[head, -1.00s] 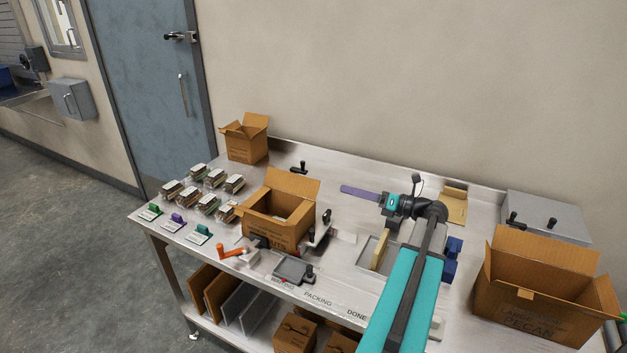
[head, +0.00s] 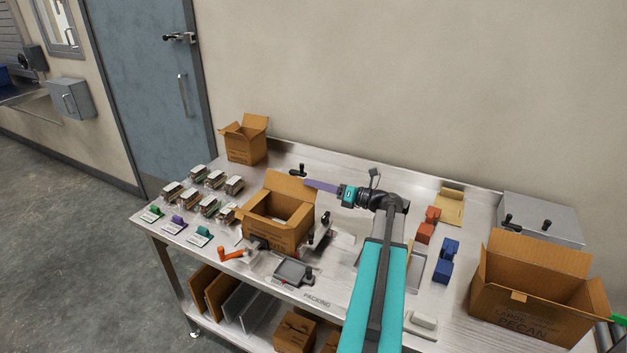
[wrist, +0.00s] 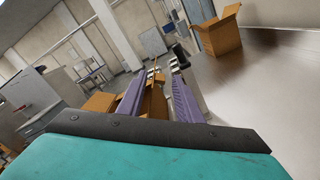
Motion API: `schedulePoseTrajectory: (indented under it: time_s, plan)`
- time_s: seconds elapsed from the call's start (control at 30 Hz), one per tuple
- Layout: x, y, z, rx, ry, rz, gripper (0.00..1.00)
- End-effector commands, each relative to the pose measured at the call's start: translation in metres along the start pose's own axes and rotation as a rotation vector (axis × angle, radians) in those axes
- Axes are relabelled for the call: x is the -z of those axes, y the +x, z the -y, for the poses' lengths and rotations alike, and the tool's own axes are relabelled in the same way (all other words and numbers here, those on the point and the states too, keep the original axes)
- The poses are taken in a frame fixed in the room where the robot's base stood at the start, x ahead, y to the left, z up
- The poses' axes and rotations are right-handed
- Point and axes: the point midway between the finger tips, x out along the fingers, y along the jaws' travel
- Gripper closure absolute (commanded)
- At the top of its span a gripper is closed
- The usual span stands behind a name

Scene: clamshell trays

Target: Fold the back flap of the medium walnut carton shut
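The medium walnut carton (head: 273,228) stands in the middle of the bench, its top open. Its back flap (head: 287,187) stands up, leaning backward. The carton's brown cardboard also shows between and left of the fingers in the wrist view (wrist: 99,102). My gripper (head: 306,182) has long purple fingers pointing left, with the tips at the right edge of the back flap. I cannot tell whether they touch it. In the wrist view my gripper (wrist: 163,72) has its two fingers apart, with cardboard showing between or beyond them.
A small open carton (head: 245,147) stands at the back left. Several packed clamshells (head: 213,179) lie left of the walnut carton. A black-knobbed clamp (head: 298,170) is behind it and an orange handle (head: 232,254) in front. A large pecan carton (head: 500,309) stands at the right.

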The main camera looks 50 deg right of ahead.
Motion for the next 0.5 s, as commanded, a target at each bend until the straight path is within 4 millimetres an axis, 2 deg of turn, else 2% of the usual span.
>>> schedulePoseTrajectory:
  time_s: [0.2,0.5]
  plan:
    - [0.000,0.015,0.000,-0.001,0.000,-0.001,0.68]
    - [0.000,0.017,0.000,-0.001,0.000,0.000,0.68]
